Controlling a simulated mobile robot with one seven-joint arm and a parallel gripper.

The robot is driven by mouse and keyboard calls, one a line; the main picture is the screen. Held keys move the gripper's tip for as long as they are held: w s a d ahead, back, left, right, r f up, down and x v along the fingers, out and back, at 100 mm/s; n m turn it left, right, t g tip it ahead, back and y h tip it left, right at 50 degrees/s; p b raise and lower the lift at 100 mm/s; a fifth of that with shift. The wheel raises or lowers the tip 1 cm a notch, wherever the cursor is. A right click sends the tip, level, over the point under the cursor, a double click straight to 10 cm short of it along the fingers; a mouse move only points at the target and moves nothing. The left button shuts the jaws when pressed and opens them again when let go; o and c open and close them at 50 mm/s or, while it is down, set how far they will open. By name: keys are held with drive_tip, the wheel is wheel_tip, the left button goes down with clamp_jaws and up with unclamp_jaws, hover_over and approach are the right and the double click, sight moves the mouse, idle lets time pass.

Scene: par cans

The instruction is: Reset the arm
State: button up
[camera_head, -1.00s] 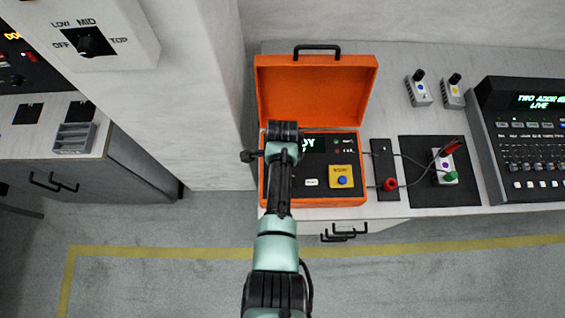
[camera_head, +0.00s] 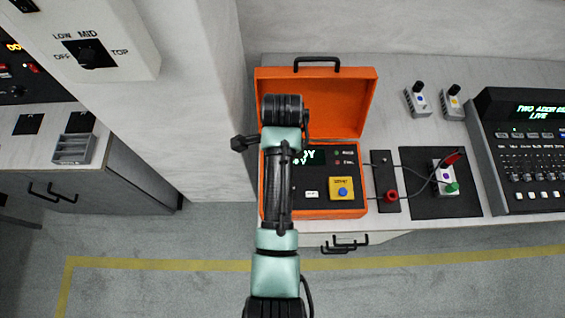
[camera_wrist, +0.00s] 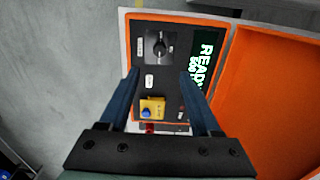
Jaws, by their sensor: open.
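My arm rises from the bottom of the head view and covers the left part of the open orange case (camera_head: 365,90). In the wrist view my gripper (camera_wrist: 158,75) has its two dark blue fingers spread apart with nothing between them. The wrist camera looks down on the case's black panel (camera_wrist: 150,85), with a rotary knob (camera_wrist: 159,46), a green READY display (camera_wrist: 203,62) and a yellow block with a blue button (camera_wrist: 151,108). The yellow block also shows in the head view (camera_head: 343,188). My fingertips are hidden or unclear in the head view.
A black mat (camera_head: 420,165) with a small box and red and green plugs lies right of the case. A mixing console (camera_head: 530,150) stands farther right. A wall column (camera_head: 195,100) with a knob box (camera_head: 130,50) is at left. Floor is clear in front.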

drive_tip(key=shift+r, duration=0.5)
drive_tip(key=w+r+n+t+b, duration=0.2)
drive_tip(key=w+r+n+t, duration=0.55)
drive_tip(key=w+r, duration=0.8)
wheel_tip(320, 180, up, 15)
drive_tip(key=n+t, duration=0.2)
drive_tip(key=t, duration=0.5)
drive_tip(key=s+r+n+t+b, duration=0.1)
drive_tip(key=s+r+n+t, duration=0.15)
drive_tip(key=r, duration=0.65)
drive_tip(key=s+r+n+t+b, duration=0.1)
drive_tip(key=s+r+t, duration=0.25)
drive_tip(key=r, duration=0.55)
drive_tip(key=s+r+n+t, duration=0.5)
drive_tip(key=s+r+t, duration=0.2)
drive_tip(key=s+r, duration=0.5)
drive_tip(key=shift+a+r+b, duration=0.15)
drive_tip(key=shift+r+b, duration=0.3)
drive_tip(key=shift+r, duration=0.3)
